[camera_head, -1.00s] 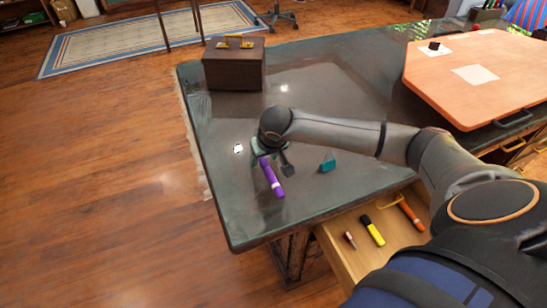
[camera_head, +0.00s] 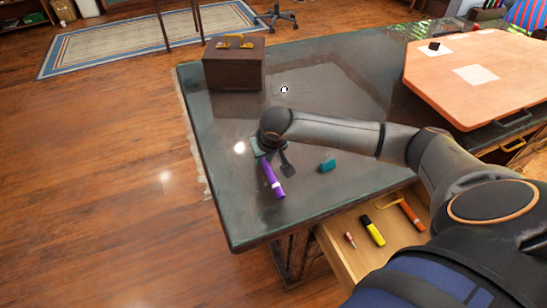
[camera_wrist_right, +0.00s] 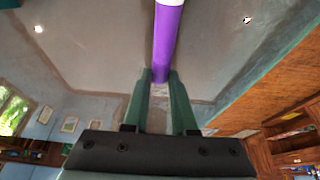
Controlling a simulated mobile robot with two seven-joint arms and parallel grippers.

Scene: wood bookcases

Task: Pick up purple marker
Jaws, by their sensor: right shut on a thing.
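The purple marker (camera_head: 272,180) is at the left part of the dark tabletop (camera_head: 232,195). It also shows in the right wrist view (camera_wrist_right: 168,45), with a white end at the top. My right gripper (camera_head: 268,160) is shut on the marker, and its green fingers (camera_wrist_right: 160,78) sit on either side of the marker's near end. Whether the marker touches the tabletop is hard to tell. My left gripper is not in view.
A teal block (camera_head: 327,165) lies right of the marker. A brown case (camera_head: 234,66) stands at the back left. An open drawer (camera_head: 338,250) in front holds a yellow highlighter (camera_head: 373,230), a small red item (camera_head: 350,240) and an orange marker (camera_head: 411,215). An orange board (camera_head: 490,95) lies at right.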

